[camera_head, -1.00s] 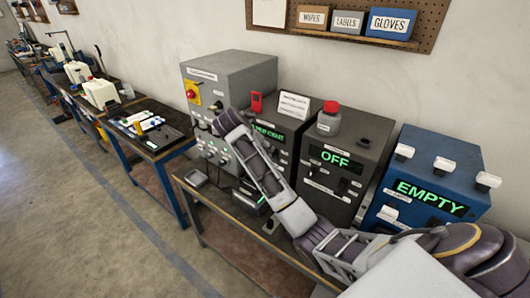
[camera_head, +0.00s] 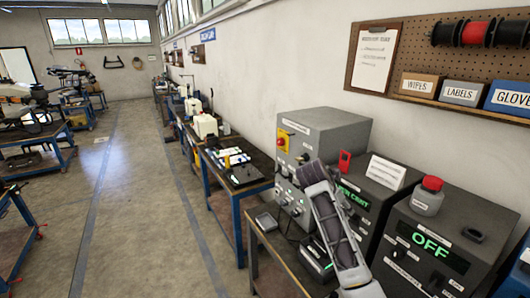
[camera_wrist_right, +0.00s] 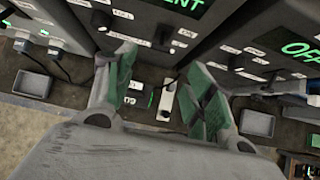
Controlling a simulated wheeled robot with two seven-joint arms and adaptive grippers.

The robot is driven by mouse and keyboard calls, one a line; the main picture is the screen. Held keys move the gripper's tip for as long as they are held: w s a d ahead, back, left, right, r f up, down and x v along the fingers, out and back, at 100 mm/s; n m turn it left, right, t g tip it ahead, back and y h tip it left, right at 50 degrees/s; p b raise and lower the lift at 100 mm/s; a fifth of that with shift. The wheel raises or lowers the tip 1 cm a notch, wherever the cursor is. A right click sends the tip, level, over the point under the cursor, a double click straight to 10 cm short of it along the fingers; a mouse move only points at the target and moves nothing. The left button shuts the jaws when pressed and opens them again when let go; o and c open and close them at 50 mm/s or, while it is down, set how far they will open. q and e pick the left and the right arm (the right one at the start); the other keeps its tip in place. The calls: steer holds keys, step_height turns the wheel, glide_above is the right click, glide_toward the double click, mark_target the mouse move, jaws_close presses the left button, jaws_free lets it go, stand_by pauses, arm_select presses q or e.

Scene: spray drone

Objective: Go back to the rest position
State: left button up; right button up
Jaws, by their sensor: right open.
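My right arm (camera_head: 338,222) rises from the bottom of the head view. Its far end is in front of the tall grey control box (camera_head: 335,140) with the yellow and red button. In the right wrist view my right gripper (camera_wrist_right: 160,95) is open, its two green-padded fingers spread apart. Nothing is held between the fingers. Beyond them are the bench top and a small device with green lights (camera_wrist_right: 138,95). The gap between fingertips and device cannot be judged. My left gripper is not in view.
A small grey tray (camera_head: 265,221) sits at the bench's left edge. Open floor (camera_head: 140,200) lies left, and a pegboard (camera_head: 425,55) hangs above.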

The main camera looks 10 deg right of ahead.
steer(key=s+a+f+m+y, duration=0.2)
steer(key=s+a+f+m, duration=0.3)
steer(key=s+f, duration=0.4)
steer(key=s+a+f+m+y, duration=0.2)
steer(key=s+f+m+y, duration=0.1)
steer(key=s+f+m, duration=0.6)
steer(key=s+a+f+m+y, duration=0.1)
steer(key=s+a+m, duration=0.15)
steer(key=s, duration=0.35)
steer(key=s+a+f+m+y, duration=0.1)
steer(key=s+a+m, duration=0.1)
steer(key=s+m, duration=0.3)
steer(key=s+f+n+b, duration=0.1)
steer(key=s+f+b, duration=0.15)
steer(key=f, duration=3.15)
steer(key=s+d+f+g, duration=0.1)
steer(key=s+d+f, duration=0.1)
steer(key=s+f, duration=0.9)
steer(key=s+d+f+g+b, duration=0.1)
steer(key=s+d+f, duration=0.1)
steer(key=s+f, duration=1)
steer(key=shift+s+b, duration=0.3)
